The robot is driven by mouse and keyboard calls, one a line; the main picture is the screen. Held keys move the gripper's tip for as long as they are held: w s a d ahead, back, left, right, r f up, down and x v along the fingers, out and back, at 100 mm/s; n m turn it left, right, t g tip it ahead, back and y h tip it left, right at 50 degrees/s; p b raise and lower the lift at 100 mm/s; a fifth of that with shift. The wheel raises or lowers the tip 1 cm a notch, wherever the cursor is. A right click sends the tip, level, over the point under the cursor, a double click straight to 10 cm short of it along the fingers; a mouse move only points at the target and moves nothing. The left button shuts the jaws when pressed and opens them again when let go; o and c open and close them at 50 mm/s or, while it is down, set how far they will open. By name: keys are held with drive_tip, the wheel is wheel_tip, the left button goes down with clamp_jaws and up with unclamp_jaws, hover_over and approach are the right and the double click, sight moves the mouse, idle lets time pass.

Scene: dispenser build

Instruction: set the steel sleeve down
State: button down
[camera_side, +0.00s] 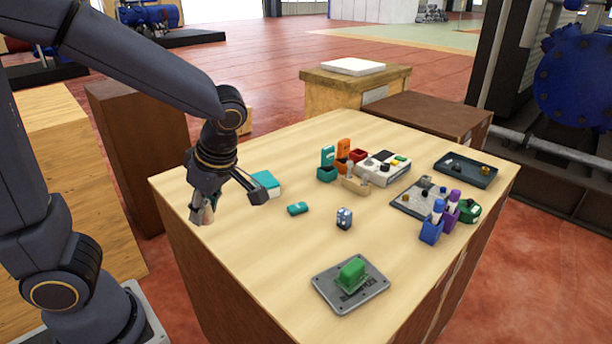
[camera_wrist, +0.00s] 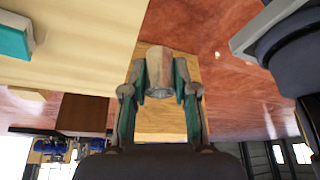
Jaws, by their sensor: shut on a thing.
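The steel sleeve (camera_wrist: 160,72) is a short greyish hollow cylinder with rusty-looking tints. In the wrist view it sits between the two fingertips of my gripper (camera_wrist: 160,88), which is shut on it. In the side view my gripper (camera_side: 204,208) points down at the left part of the wooden table (camera_side: 265,240), close to its left edge. The sleeve is small and mostly hidden by the fingers there. I cannot tell whether its lower end touches the tabletop.
A teal-and-white box (camera_side: 265,184) stands just right of my gripper. A grey plate (camera_side: 330,293) with a green part (camera_side: 351,275) is in front. Several holders and trays crowd the right back.

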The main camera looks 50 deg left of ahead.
drive_tip(key=w+f, duration=0.2)
drive_tip(key=w, duration=0.3)
hover_over(248, 236)
drive_tip(key=d, duration=0.1)
wheel_tip(248, 236, down, 6)
drive_tip(key=shift+w+d+r, duration=0.1)
drive_tip(key=shift+w+f, duration=0.2)
drive_tip(key=shift+f, duration=1.6)
drive_tip(key=shift+f, duration=0.15)
drive_tip(key=c, duration=0.9)
unclamp_jaws()
